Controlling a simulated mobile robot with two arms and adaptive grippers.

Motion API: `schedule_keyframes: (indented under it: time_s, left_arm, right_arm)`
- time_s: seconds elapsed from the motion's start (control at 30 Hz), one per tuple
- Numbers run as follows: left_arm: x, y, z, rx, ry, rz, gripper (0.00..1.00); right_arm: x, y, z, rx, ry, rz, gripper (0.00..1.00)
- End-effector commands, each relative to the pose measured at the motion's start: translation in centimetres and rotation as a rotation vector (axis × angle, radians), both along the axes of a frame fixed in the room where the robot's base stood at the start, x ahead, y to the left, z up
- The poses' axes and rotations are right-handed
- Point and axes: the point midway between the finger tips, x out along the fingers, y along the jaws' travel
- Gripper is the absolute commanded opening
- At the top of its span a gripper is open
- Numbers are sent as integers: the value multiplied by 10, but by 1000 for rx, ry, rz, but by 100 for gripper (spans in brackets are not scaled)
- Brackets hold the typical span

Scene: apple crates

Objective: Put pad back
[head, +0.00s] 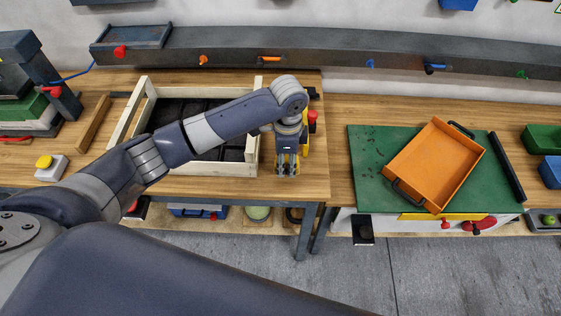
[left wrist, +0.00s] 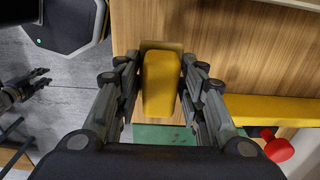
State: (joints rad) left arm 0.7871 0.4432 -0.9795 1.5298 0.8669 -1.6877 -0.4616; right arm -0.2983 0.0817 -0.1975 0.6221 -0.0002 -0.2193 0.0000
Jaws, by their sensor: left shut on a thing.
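A yellow pad (left wrist: 160,84) sits between the two fingers of my left gripper (left wrist: 161,92) in the left wrist view, above the wooden bench top. The fingers are shut on its sides. In the head view my left gripper (head: 287,168) points down at the right end of the left bench, just right of the wooden crate. There the pad is mostly hidden by the gripper, and I cannot tell whether it touches the bench. My right gripper (left wrist: 38,80) shows small at the left edge of the left wrist view, with its fingers apart and empty.
The wooden crate (head: 254,160) with dark compartments stands left of the gripper. A yellow tool with a red knob (head: 312,116) is close behind it. A gap separates the benches. An orange tray (head: 432,160) lies on a green mat (head: 364,160) on the right bench.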

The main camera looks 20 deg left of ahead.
Motion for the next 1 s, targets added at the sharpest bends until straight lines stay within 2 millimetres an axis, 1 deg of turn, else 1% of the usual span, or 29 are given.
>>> schedule_keyframes:
  time_s: [0.1,0.17,0.2,0.3,0.4,0.5,0.8,0.83,0.87,0.9,0.93,1.0]
  left_arm:
    - [2,8,0,0,1,1,11]
    - [4,17,0,3,2,3,11]
    - [4,20,-4,2,4,2,11]
    - [3,18,-22,2,4,-1,11]
    - [4,17,-33,1,1,0,11]
    - [4,17,-37,0,0,-1,11]
    - [4,17,-40,1,0,-1,11]
    - [4,17,-41,1,-1,-1,39]
    - [4,17,-40,0,-1,-1,46]
    - [4,17,-40,1,-1,-1,55]
    - [4,17,-40,1,-1,-1,57]
    - [4,17,-40,1,-1,-1,57]
  right_arm:
    - [-4,10,3,11,5,1,32]
    - [-4,12,6,14,6,2,32]
    - [-4,12,9,14,6,3,32]
    - [-5,10,15,12,7,3,32]
    - [-5,8,17,9,7,4,32]
    - [-4,6,17,7,7,4,32]
    - [-4,-2,16,-3,7,1,32]
    - [-4,-3,16,-4,6,1,32]
    - [-4,-3,16,-4,6,1,32]
    - [-4,-3,16,-4,6,1,32]
    - [-4,-3,16,-4,6,1,32]
    - [-4,-2,16,-4,6,1,32]
